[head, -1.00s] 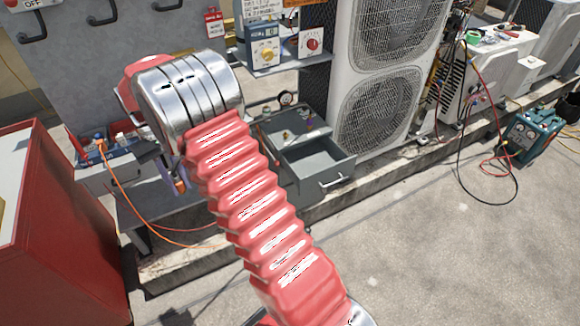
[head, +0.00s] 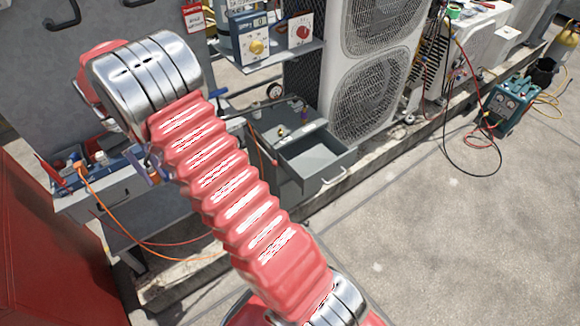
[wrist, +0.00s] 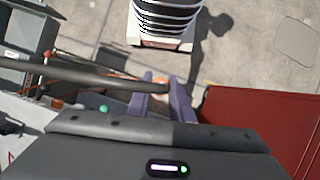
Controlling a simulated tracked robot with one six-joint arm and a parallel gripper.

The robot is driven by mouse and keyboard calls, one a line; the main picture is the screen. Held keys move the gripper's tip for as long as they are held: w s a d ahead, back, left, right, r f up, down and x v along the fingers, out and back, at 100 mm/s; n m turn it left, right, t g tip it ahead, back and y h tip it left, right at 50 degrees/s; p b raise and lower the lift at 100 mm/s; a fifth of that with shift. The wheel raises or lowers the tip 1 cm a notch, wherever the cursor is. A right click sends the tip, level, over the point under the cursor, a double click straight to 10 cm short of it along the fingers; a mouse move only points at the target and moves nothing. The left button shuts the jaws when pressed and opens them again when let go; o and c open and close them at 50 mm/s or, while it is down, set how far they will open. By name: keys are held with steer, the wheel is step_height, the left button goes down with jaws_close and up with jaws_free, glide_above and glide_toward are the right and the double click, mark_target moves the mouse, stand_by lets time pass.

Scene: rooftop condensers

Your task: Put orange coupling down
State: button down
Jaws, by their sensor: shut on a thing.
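My gripper (wrist: 164,98) shows its two purple fingers in the wrist view, shut on a small orange piece, the orange coupling (wrist: 160,87). The piece is partly hidden by a dark hose or bar crossing in front and by the fingers. In the head view my gripper (head: 152,166) is mostly hidden behind my red and silver arm, beside the blue-edged tray on the bench.
A grey bench drawer (head: 320,156) stands open right of my arm. A shelf (head: 268,62) with dial boxes is above it. Tall condenser fans (head: 366,100) stand behind. A red cabinet (head: 50,255) is at the left; it also shows in the wrist view (wrist: 255,125). Open concrete lies right.

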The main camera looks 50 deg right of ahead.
steer(key=shift+w+a, duration=0.15)
steer(key=shift+a, duration=0.15)
steer(key=d+f+m+t+y, duration=0.1)
steer(key=d+f+m, duration=0.35)
steer(key=d, duration=0.35)
steer(key=d+f+m+t+y, duration=0.2)
steer(key=d+f+m, duration=0.1)
steer(key=d+m, duration=0.4)
steer(key=d+f+m+t+y, duration=0.1)
steer(key=d+f+m, duration=0.3)
steer(key=d, duration=0.5)
steer(key=s+d+f+m+t+h, duration=0.1)
steer(key=s+d+m, duration=0.3)
steer(key=d, duration=0.4)
steer(key=s+d+f+m+t+h, duration=0.1)
steer(key=s+d+f+m+t, duration=0.1)
steer(key=s+d+f+m, duration=0.2)
steer(key=s+d+f+m+t+h, duration=0.1)
steer(key=s+d+f+m, duration=0.1)
steer(key=s+d+m, duration=0.4)
steer(key=d+m, duration=0.3)
steer(key=d, duration=0.4)
steer(key=shift+d+f+t, duration=0.2)
steer(key=shift+t, duration=0.2)
steer(key=shift+s, duration=0.1)
steer(key=shift+f, duration=3.1)
